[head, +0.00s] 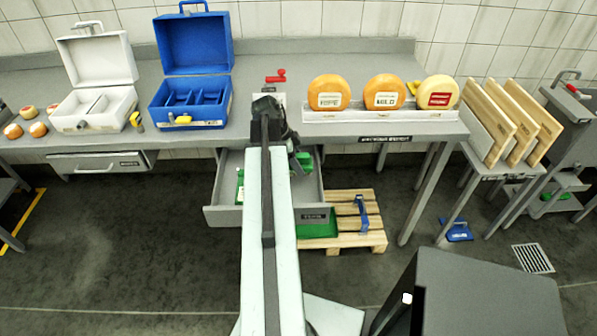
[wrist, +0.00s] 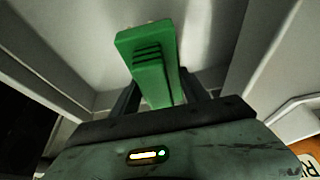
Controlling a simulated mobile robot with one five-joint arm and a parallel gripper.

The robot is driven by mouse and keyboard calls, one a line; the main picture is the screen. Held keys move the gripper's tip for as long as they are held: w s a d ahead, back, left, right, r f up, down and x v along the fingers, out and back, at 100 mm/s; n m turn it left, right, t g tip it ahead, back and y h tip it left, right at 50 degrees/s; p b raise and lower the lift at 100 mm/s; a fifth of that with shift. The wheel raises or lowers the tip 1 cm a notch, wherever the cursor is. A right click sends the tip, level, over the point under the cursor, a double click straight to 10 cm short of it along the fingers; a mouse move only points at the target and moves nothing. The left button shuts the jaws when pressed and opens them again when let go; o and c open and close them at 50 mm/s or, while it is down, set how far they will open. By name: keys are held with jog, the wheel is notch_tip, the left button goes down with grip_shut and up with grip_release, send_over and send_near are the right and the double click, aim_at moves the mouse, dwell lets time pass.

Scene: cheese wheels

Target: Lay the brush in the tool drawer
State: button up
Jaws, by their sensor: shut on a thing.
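The tool drawer (head: 225,216) is pulled open below the bench in the head view, with a labelled grey front. My gripper (wrist: 160,88) is shut on the green brush (wrist: 150,65), which shows as a green block between the fingers in the wrist view. Grey drawer walls (wrist: 262,55) surround the brush there. In the head view the brush (head: 302,160) shows in part beside my arm, over the right part of the drawer. My arm hides the drawer's middle and most of my gripper. I cannot tell whether the brush touches the drawer floor.
Another green item (head: 240,188) shows at the drawer's left. A wooden pallet (head: 375,238) with a blue-handled tool (head: 362,214) stands on the floor to the right. The bench above holds a blue case (head: 195,45), a white case (head: 100,60) and cheese wheels (head: 384,91).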

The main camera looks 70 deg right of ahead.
jog(key=shift+s+f+b, duration=0.1)
jog(key=shift+f+b, duration=1.85)
jog(key=shift+f, duration=0.1)
jog(key=o, duration=1.2)
jog(key=shift+r, duration=0.1)
jog(key=p+v, duration=1.1)
jog(key=shift+d+r, duration=0.15)
jog(key=shift+r, duration=0.25)
jog(key=shift+w+r+p, duration=0.25)
jog(key=shift+r+p, duration=0.1)
jog(key=shift+p, duration=0.05)
jog(key=shift+f, duration=0.1)
